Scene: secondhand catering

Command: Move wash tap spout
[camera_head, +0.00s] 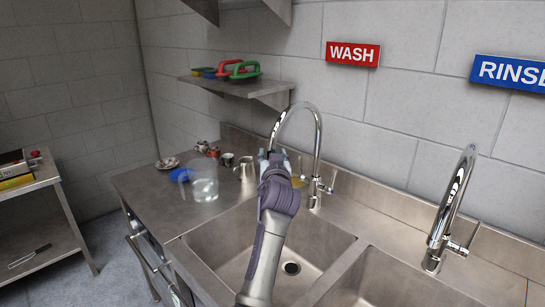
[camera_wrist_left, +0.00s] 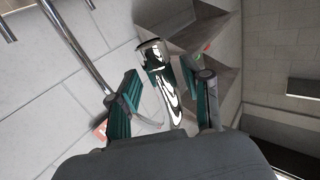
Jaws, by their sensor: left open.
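The wash tap spout (camera_head: 300,108) is a chrome gooseneck over the sink below the red WASH sign. My left gripper (camera_head: 271,155) is open at the spout's outer, downturned end and hides its tip in the head view. In the left wrist view, the spout's end (camera_wrist_left: 166,85) lies between the two open, teal-padded fingers. I cannot tell whether either finger touches it. The tap's base and lever (camera_head: 318,190) stand behind the sink, to the right of the gripper. My right gripper is in neither view.
The rinse tap (camera_head: 453,205) stands at the right. A clear jug (camera_head: 203,180), a metal pitcher (camera_head: 245,168) and small items stand on the counter left of the gripper. A wall shelf (camera_head: 240,86) holds coloured-handled items. The sink basin (camera_head: 230,245) below looks empty.

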